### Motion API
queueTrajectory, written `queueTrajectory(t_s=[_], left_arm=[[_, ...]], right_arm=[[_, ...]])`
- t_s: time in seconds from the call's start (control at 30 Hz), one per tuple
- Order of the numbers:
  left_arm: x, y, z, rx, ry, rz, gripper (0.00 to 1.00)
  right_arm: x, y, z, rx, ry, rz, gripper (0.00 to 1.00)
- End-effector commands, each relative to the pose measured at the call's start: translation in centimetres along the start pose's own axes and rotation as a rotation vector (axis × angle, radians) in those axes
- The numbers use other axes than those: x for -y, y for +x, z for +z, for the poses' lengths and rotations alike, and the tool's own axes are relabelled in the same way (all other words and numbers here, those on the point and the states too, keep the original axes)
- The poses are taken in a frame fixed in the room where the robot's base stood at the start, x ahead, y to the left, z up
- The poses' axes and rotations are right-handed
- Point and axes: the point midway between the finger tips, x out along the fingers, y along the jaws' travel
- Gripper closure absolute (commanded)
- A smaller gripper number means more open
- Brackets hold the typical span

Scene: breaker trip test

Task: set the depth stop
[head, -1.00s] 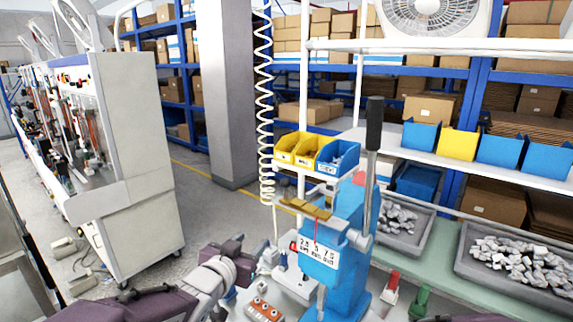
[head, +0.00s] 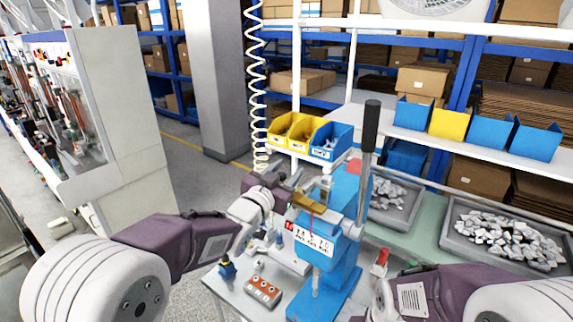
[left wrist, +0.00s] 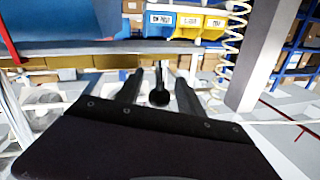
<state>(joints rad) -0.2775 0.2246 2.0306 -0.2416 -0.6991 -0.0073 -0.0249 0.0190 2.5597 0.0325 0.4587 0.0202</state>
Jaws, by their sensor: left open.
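The blue press (head: 340,238) stands on the bench with its black-handled lever (head: 369,135) upright. A white number plate (head: 312,241) with a thin red pointer is on its front. A brass-coloured bar (head: 314,205) lies across the press above the plate. My left gripper (head: 283,192) is at the left end of this bar. In the left wrist view, its two dark fingers (left wrist: 157,84) are apart, with a small black knob (left wrist: 159,95) between them in the picture; contact cannot be told. My right arm is at the lower right of the head view; its gripper is out of view.
Yellow and blue bins (head: 305,135) stand behind the press, beside a coiled white cable (head: 257,85). A red-buttoned box (head: 263,292) sits on the bench front. Grey trays of white parts (head: 500,235) are at right. A red fixture (head: 380,262) stands close right of the press.

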Motion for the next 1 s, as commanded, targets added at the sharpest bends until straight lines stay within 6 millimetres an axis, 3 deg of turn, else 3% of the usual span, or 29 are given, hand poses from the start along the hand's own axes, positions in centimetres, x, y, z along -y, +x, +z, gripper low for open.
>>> queueTrajectory(t_s=[0.23,0.4,1.0], left_arm=[[-0.01,0.13,0.07,0.000,0.000,0.000,0.55],[0.00,0.11,0.08,0.000,-0.001,0.000,1.00],[0.01,0.09,0.04,0.000,-0.001,0.000,1.00]], right_arm=[[0.00,0.01,0.02,0.000,0.000,0.000,1.00],[0.00,0.01,0.02,0.000,0.000,0.000,1.00],[0.00,0.00,0.01,0.000,0.000,0.000,1.00]])
